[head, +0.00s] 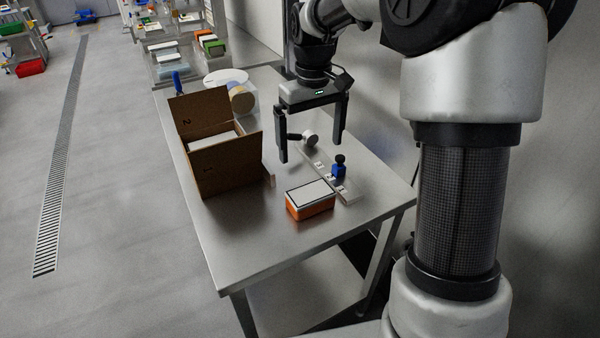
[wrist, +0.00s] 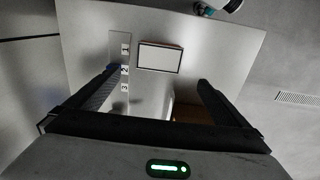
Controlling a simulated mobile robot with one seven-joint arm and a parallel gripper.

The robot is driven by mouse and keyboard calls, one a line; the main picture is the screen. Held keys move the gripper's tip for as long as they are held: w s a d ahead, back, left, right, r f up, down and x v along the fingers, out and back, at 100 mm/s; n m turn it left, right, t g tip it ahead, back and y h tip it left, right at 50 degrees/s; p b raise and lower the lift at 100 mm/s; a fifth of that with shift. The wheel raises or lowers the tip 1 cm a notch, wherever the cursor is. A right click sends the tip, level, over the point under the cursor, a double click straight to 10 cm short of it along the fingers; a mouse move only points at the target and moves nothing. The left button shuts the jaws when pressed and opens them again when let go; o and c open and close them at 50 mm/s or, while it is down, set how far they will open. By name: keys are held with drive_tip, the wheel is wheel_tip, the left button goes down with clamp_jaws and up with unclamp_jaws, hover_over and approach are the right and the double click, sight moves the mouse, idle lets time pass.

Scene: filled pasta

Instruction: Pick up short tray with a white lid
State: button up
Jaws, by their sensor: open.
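A short orange tray with a white, dark-edged lid (head: 310,199) sits on the near part of the steel table. In the wrist view its lid (wrist: 160,57) lies beyond the fingertips, toward the top of the picture. My gripper (head: 309,149) is open and empty, pointing down above the table. In the head view it appears farther back than the tray and apart from it. In the wrist view the gap between my fingers (wrist: 157,78) is empty.
An open cardboard box (head: 230,168) holding a white-topped item stands left of the gripper. A numbered strip (head: 348,193), a blue item with a black top (head: 339,168) and a round white-headed tool (head: 310,136) lie behind the tray. The table front (head: 245,255) is clear.

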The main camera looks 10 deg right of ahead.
sight(311, 192)
wheel_tip(311, 192, down, 12)
drive_tip(key=shift+w+f+b, duration=0.1)
drive_tip(key=shift+f+b, duration=0.15)
drive_tip(key=shift+b, duration=0.55)
drive_tip(key=shift+d+f+b, duration=0.1)
drive_tip(key=shift+f+b, duration=0.25)
drive_tip(key=shift+f, duration=2.35)
drive_tip(key=c, duration=0.8)
